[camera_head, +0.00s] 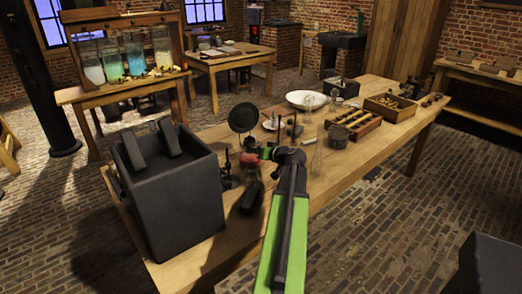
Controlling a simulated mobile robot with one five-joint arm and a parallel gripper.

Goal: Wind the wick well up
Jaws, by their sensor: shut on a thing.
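My arm reaches forward from the bottom of the view over the long wooden table. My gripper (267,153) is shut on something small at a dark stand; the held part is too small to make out. A small red part (250,160) is just left of the gripper tips. A round dark disc (243,117) stands upright behind it. These may belong to the lamp, but I cannot tell for sure. No wick or flame can be made out, and my gripper and arm hide part of this spot.
A large dark box (172,195) stands close on the left. A clear glass vessel (317,158) stands just right of my arm. Behind are a white bowl (306,99), a wooden rack (353,125) and a small crate (390,107). The table's front right is bare.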

